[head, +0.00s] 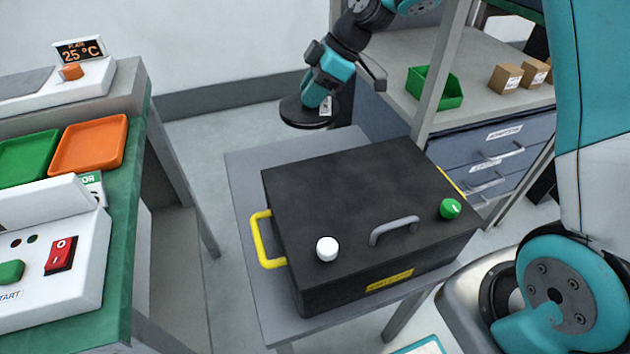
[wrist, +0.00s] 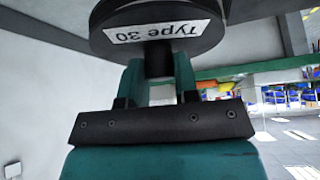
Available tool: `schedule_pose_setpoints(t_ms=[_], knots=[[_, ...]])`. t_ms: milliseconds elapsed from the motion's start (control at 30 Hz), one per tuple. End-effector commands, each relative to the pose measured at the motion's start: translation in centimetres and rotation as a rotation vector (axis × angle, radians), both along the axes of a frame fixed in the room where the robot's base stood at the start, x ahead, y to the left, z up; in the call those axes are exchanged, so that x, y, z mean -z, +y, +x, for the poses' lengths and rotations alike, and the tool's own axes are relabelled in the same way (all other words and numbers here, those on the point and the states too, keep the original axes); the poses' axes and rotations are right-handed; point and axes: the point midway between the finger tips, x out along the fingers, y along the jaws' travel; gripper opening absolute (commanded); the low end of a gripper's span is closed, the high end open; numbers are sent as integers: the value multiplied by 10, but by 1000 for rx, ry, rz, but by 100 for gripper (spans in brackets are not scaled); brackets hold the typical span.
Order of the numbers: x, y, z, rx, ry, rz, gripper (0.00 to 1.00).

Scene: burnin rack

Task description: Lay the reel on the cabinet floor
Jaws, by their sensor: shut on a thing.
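The reel is a dark round disc (head: 303,113) held in the air behind the black cabinet, in the head view. In the wrist view the reel (wrist: 112,15) fills the top and bears a white label reading "Type 30". My gripper (head: 326,103) is shut on the reel's dark hub, which shows between the fingers in the wrist view (wrist: 159,68). The cabinet (head: 350,190) is a black box with a grey handle (head: 393,230) on top, a white knob (head: 327,249) and a green knob (head: 449,208). Its top looks closed, and its floor is hidden.
The cabinet stands on a grey table (head: 245,190) with a yellow side handle (head: 262,240). At left is a green bench with an orange tray (head: 88,145) and a green tray (head: 28,156). At right a shelf holds a green bin (head: 434,88) and small boxes (head: 506,78).

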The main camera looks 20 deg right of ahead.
Motion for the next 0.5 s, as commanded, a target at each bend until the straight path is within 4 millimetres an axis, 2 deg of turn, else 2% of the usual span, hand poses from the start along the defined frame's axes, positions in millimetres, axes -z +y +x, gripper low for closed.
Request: schedule_pose_setpoints(t_ms=[33, 300, 500], knots=[[16, -1, -1, 2, 7, 1, 2], [93, -2, -1, 6, 8, 0, 2], [131, -1, 0, 5, 4, 0, 2]])
